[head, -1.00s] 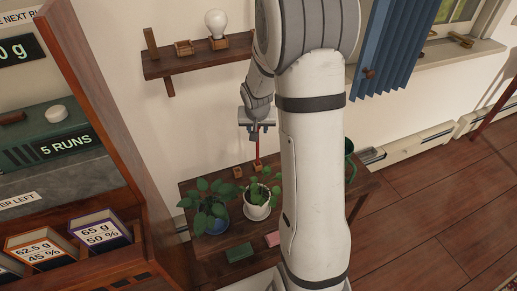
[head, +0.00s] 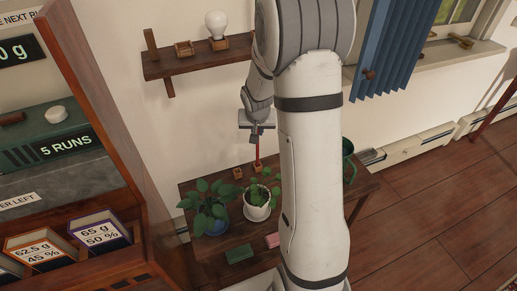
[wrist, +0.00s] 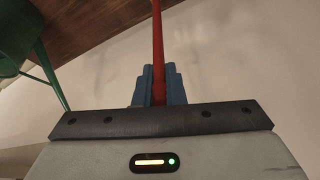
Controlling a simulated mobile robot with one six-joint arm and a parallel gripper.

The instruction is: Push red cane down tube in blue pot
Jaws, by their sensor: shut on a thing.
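The red cane (head: 257,151) is upright, below my gripper (head: 257,134) in the head view, its lower end at a small wooden block (head: 257,168) on the plant table. In the wrist view the red cane (wrist: 158,35) runs between the blue fingers of my gripper (wrist: 159,82), which are shut on it. The blue pot (head: 217,226) stands to the left on the table and holds a leafy plant. I cannot make out a tube in it; leaves cover its top.
A white pot (head: 257,212) with a plant stands beside the blue pot. Another small wooden block (head: 238,174) is behind. A green can (head: 348,160) is at the table's right, partly behind my arm. A wall shelf (head: 190,60) with a bulb is above. A tall cabinet (head: 110,120) is left.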

